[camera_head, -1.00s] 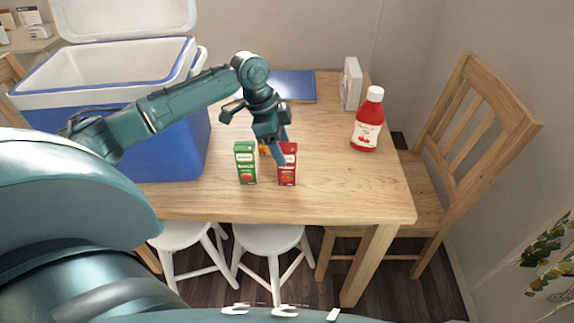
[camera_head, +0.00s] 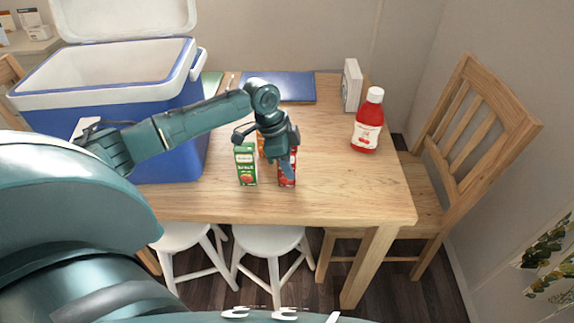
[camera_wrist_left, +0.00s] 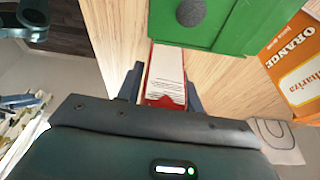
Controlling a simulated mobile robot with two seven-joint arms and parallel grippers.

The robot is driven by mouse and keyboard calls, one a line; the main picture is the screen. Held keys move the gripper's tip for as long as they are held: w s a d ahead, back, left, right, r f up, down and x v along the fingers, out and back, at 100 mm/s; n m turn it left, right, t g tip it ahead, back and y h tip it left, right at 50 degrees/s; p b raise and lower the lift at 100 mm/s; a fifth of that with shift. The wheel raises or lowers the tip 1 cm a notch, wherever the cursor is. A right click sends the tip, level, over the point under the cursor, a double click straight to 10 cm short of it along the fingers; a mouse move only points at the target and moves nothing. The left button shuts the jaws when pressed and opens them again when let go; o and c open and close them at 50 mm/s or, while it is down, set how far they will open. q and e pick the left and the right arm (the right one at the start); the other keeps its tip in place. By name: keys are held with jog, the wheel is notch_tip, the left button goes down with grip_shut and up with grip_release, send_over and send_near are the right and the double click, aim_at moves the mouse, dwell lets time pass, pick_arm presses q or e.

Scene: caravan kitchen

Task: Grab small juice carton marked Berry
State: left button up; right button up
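A small red juice carton (camera_head: 287,180) stands upright near the table's front edge; its lettering is too small to read. My left gripper (camera_head: 288,172) is lowered over it from above and hides much of it. In the left wrist view, the red carton with a white panel (camera_wrist_left: 166,72) lies between the two fingers (camera_wrist_left: 164,88). The fingers are apart, one on each side of it; I see no clear grip. My right gripper is not in view.
A green carton (camera_head: 246,166) stands close left of the red one. An orange carton (camera_head: 261,143), lettered ORANGE in the wrist view (camera_wrist_left: 300,60), stands behind. A blue cooler (camera_head: 180,160) fills the table's left; a red bottle (camera_head: 368,122) stands right. The front right is clear.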

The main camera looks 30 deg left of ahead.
pick_arm(q)
jog(key=c, duration=0.6)
jog(key=shift+r, duration=0.1)
